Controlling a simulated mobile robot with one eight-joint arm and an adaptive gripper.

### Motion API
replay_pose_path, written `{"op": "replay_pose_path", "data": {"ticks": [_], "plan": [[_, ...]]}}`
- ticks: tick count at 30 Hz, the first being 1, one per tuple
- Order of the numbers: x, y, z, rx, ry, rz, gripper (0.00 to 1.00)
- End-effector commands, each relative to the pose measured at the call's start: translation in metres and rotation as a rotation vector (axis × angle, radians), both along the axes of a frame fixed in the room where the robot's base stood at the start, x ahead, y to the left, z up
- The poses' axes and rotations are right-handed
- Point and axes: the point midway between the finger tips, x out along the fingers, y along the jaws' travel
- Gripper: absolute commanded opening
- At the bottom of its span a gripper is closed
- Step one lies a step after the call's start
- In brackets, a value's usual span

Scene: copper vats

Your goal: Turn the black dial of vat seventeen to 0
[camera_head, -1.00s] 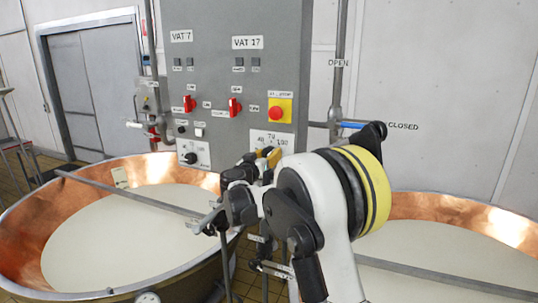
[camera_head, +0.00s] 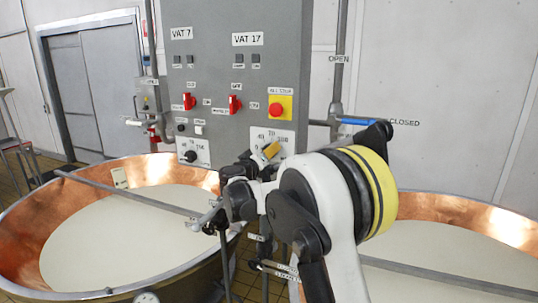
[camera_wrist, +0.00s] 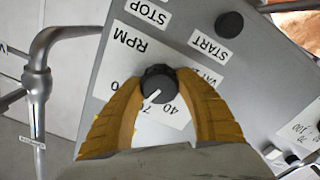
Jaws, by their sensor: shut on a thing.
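The black dial (camera_wrist: 158,84) of vat seventeen sits on a white RPM plate (camera_wrist: 128,40) in the wrist view. Its white pointer line slants toward the lower left, near a partly hidden number beginning with 7; a 40 shows to the right of that. My gripper (camera_wrist: 163,80) has its yellow fingers on either side of the dial and is shut on it. In the head view, my gripper (camera_head: 268,153) is at the plate (camera_head: 275,136) under the VAT 17 column and hides the dial.
The grey control box (camera_head: 215,80) also carries a red emergency button (camera_head: 277,106), red switches (camera_head: 235,105) and the vat 7 dial (camera_head: 190,156). A pipe with a blue-handled valve (camera_head: 355,122) stands to the right. Copper vats (camera_head: 150,165) lie below.

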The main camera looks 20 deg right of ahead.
Motion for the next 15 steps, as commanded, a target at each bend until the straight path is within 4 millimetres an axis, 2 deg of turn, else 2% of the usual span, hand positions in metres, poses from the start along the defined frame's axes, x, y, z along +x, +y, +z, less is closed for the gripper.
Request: {"op": "replay_pose_path", "data": {"ticks": [15], "plan": [[0.0004, 0.0003, -0.001, -0.345, 0.346, 0.0, 0.1]]}}
